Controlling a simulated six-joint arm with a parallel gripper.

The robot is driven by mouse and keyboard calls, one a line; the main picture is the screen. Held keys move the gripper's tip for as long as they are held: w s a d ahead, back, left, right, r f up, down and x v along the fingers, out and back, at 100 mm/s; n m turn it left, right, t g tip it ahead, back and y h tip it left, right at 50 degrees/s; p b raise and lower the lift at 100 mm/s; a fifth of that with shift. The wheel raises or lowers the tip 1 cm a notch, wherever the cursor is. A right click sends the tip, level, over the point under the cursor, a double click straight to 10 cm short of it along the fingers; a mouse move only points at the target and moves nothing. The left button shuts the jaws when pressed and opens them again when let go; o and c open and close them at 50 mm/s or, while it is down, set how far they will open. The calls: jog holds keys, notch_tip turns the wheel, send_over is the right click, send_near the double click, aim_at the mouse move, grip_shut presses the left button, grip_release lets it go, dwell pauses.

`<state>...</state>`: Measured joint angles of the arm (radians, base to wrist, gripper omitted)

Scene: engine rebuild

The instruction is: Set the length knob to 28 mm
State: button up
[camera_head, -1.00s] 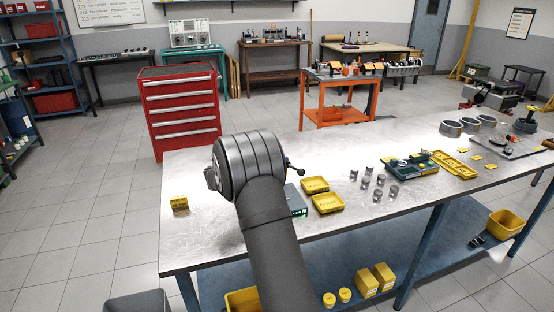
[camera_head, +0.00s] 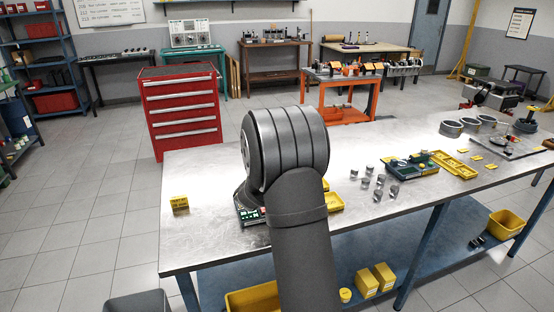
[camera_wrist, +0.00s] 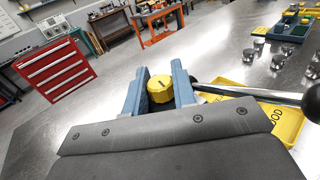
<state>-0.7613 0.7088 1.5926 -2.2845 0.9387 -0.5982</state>
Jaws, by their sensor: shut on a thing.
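A yellow knob (camera_wrist: 160,91) sits between the two blue fingers of my gripper (camera_wrist: 159,80) in the wrist view. The fingers are shut on its sides. No scale, pointer or number for the length can be read. In the head view my arm hides the gripper and the knob. A small device with green and white marks on its panel (camera_head: 249,214) shows just left of my wrist, mostly hidden behind it.
A grey bar with a black ball end (camera_wrist: 252,91) lies close right of my gripper. Several metal cylinders (camera_head: 379,182) stand farther right. A yellow block (camera_head: 180,203) is at the left, with bare bench (camera_head: 210,175) around it.

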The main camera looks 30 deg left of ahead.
jog(key=shift+n+g+y, duration=0.5)
jog(key=shift+n+y, duration=0.9)
jog(key=shift+y, duration=1.1)
jog(key=o, duration=1)
jog(key=shift+s, duration=0.1)
jog(key=v, duration=1.7)
jog(key=shift+s+d+r, duration=0.1)
jog(key=shift+d+r, duration=0.05)
jog(key=shift+r, duration=0.1)
jog(key=shift+c, duration=0.3)
